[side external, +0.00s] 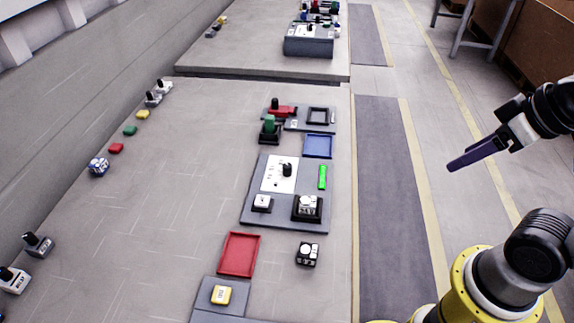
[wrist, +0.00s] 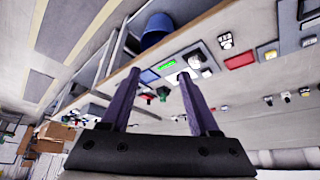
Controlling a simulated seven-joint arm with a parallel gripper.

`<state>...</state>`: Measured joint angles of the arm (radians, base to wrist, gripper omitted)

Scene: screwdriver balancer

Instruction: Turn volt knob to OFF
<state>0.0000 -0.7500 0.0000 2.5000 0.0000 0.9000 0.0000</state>
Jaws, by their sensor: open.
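A black knob (side external: 286,170) stands on a white panel (side external: 272,183) of a grey board on the table. I take it for the volt knob; its markings are too small to read, so its setting cannot be told. My gripper (side external: 450,167) is in the air over the floor, right of the table and well apart from the knob. Its two purple fingers show in the wrist view (wrist: 159,74), spread apart with nothing between them. The white panel (wrist: 192,63) appears small and tilted beyond the fingertips there.
The same board carries a green bar (side external: 322,178) and black-and-white blocks (side external: 307,207). A blue tray (side external: 318,147) lies behind it and a red tray (side external: 238,254) in front. Small parts line the table's left side. The floor strip beside the table is clear.

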